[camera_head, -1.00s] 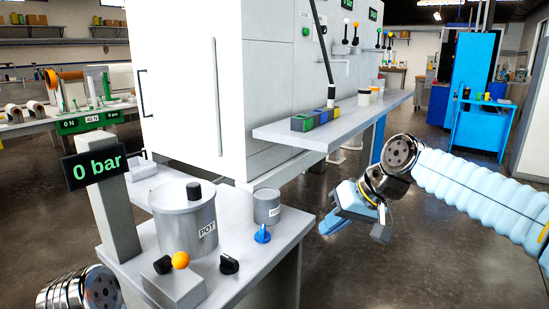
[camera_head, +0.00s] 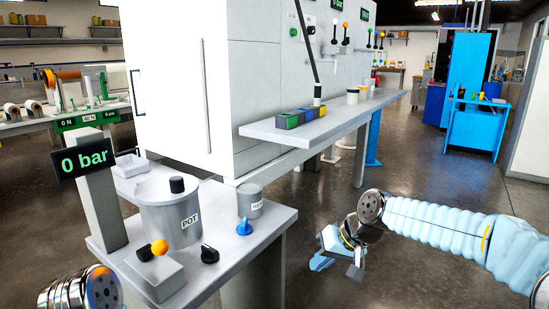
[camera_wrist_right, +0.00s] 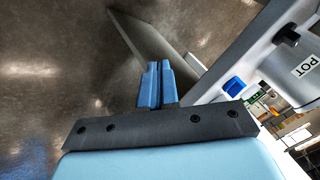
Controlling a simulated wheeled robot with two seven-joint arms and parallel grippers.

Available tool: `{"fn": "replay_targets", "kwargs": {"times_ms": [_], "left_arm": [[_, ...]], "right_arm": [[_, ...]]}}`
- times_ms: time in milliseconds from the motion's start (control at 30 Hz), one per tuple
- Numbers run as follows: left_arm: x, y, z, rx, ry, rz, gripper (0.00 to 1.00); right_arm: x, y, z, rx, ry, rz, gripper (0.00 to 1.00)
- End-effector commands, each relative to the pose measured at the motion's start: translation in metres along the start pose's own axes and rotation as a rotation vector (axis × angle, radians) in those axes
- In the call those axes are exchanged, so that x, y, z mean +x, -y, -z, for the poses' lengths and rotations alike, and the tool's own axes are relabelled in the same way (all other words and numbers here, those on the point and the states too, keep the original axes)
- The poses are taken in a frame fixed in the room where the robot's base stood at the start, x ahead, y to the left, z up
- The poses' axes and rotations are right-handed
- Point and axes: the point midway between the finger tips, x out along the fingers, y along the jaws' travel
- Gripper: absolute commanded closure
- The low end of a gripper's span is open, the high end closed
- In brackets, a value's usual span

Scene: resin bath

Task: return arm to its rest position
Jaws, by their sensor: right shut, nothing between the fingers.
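My right arm (camera_head: 440,225) comes in from the right in a light blue sleeve. My right gripper (camera_head: 322,262) hangs over the open floor, to the right of the bench with the pot and apart from it. In the right wrist view its two blue fingers (camera_wrist_right: 156,85) are together with nothing between them. Of my left arm only a metal joint (camera_head: 85,290) shows at the bottom left of the head view; its gripper is out of view.
A shelf (camera_head: 340,120) with small blocks juts from the white cabinet (camera_head: 180,80). Floor (camera_head: 420,170) right of the bench is clear.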

Motion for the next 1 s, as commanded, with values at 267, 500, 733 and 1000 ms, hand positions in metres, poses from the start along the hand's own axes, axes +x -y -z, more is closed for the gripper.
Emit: {"fn": "replay_targets", "kwargs": {"times_ms": [267, 500, 733, 1000], "left_arm": [[0.002, -0.004, -0.003, 0.007, 0.008, -0.006, 1.00], [0.004, -0.010, -0.007, 0.017, 0.019, -0.017, 1.00], [0.005, -0.014, -0.009, 0.023, 0.026, -0.024, 1.00], [0.006, -0.015, -0.010, 0.025, 0.028, -0.025, 1.00]], "right_arm": [[0.124, -0.060, -0.065, 0.102, 0.076, -0.042, 1.00], [0.240, -0.117, -0.221, 0.224, 0.177, -0.098, 1.00], [0.265, -0.128, -0.343, 0.295, 0.238, -0.130, 1.00], [0.265, -0.128, -0.366, 0.308, 0.245, -0.136, 1.00]]}}
